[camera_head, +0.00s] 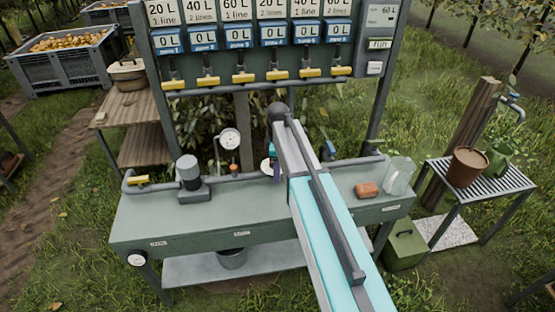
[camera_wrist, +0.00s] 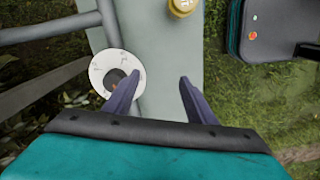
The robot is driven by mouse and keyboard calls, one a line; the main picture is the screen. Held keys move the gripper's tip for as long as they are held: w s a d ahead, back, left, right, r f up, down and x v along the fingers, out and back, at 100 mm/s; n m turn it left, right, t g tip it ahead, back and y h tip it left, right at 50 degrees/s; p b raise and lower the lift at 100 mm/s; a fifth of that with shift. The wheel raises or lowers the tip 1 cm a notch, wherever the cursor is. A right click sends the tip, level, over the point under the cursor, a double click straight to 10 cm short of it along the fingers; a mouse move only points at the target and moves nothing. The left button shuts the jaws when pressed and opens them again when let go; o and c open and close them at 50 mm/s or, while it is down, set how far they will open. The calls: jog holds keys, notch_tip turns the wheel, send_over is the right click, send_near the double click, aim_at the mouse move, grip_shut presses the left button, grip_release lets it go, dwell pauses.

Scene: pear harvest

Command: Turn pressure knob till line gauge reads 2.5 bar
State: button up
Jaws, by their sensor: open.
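A round white dial plate with a dark knob (camera_wrist: 116,77) in its middle lies on the bench in the wrist view. I take it to be the pressure knob; its white plate (camera_head: 266,166) shows partly beside my gripper in the head view. My gripper (camera_wrist: 157,84) is open and empty, with its fingers pointing at the bench. In the head view my gripper (camera_head: 276,168) is mostly hidden by my arm. A round white gauge (camera_head: 230,139) stands on the pipe; its reading is too small to tell.
A grey pipe (camera_head: 330,162) runs along the back of the green bench (camera_head: 240,215). A grey cylinder (camera_head: 189,172) stands left; a brick-coloured block (camera_head: 367,190) and clear jar (camera_head: 398,177) lie right. Yellow valves (camera_head: 240,78) hang above.

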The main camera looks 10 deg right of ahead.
jog(key=w+r+n, duration=0.7)
jog(key=w+r, duration=0.1)
jog(key=r, duration=0.3)
jog(key=shift+r, duration=0.3)
jog(key=shift+w+f, duration=0.1)
jog(key=shift+f, duration=0.05)
jog(key=shift+f+p, duration=2.4)
jog(key=shift+f, duration=4.4)
jog(key=shift+c, duration=0.5)
